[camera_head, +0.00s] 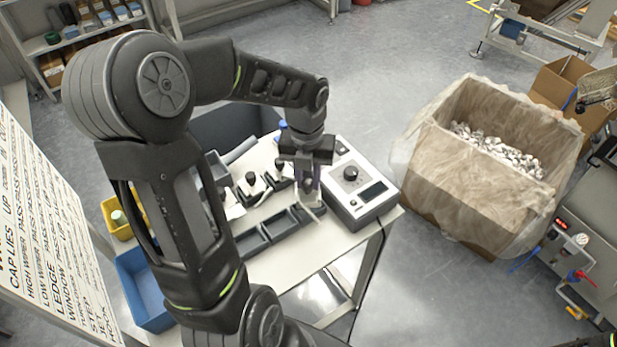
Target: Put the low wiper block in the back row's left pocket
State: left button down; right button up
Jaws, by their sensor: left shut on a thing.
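My left gripper (309,190) points down over the right end of the pocketed tray, beside the grey control box. It is shut on a small block, which I take to be the low wiper block; the fingers hide most of it. The front row of dark pockets (250,242) looks empty where it shows. The back row (250,190) holds dark pieces with black knobs; my arm partly covers its left end, so I cannot tell whether the left pocket is empty.
The grey control box (352,200) with a knob and display stands close right of the gripper. A blue bin (143,290) and a yellow bin (117,222) are at the table's left. A lined carton (470,195) of metal parts stands on the floor.

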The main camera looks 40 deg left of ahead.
pick_arm(q)
jog(key=shift+f+b, duration=0.65)
jog(key=shift+f, duration=0.3)
jog(key=c, duration=1.1)
grip_release()
jog(key=shift+r, duration=0.2)
notch_tip(320, 180, up, 8)
jog(key=shift+f, duration=0.2)
